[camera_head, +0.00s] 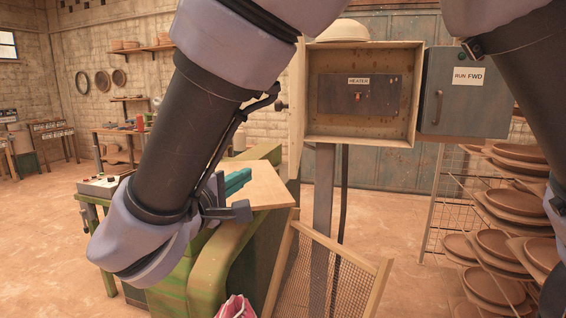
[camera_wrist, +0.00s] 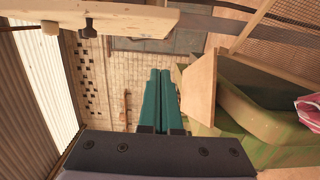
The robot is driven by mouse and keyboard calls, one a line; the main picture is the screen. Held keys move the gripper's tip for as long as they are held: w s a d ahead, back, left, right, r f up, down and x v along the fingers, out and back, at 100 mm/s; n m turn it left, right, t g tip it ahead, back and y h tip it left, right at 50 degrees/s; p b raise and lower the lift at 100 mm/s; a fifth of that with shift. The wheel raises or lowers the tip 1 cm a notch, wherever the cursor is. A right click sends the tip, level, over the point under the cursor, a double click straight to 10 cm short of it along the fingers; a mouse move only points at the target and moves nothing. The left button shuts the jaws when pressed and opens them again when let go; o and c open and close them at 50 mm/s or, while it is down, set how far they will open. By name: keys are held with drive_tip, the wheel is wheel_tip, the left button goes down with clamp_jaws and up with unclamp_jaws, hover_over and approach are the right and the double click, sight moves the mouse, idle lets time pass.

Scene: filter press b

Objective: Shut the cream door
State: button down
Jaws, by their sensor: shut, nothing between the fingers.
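The cream door (camera_head: 297,105) stands open at the left side of the cream box (camera_head: 408,130), seen nearly edge-on in the head view. A dark knob (camera_head: 281,106) sticks out to its left. In the wrist view the cream door (camera_wrist: 110,14) lies across the upper left with its dark knob (camera_wrist: 88,29). My gripper (camera_head: 248,174) is left of and below the door, apart from it. Its teal fingers (camera_wrist: 160,72) are shut together and empty. Inside the box is a dark panel (camera_head: 335,97) labelled HEATER.
A grey box marked RUN FWD (camera_head: 436,104) adjoins the cream box on the right. Below are a green machine (camera_head: 215,258) with a wooden board (camera_head: 262,186) and a leaning mesh frame (camera_head: 318,250). A rack of plates (camera_head: 500,250) stands right.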

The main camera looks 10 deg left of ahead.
drive_tip(key=w+d, duration=0.4)
drive_tip(key=w, duration=0.6)
drive_tip(key=shift+w+d, duration=0.15)
drive_tip(key=shift+d, duration=0.25)
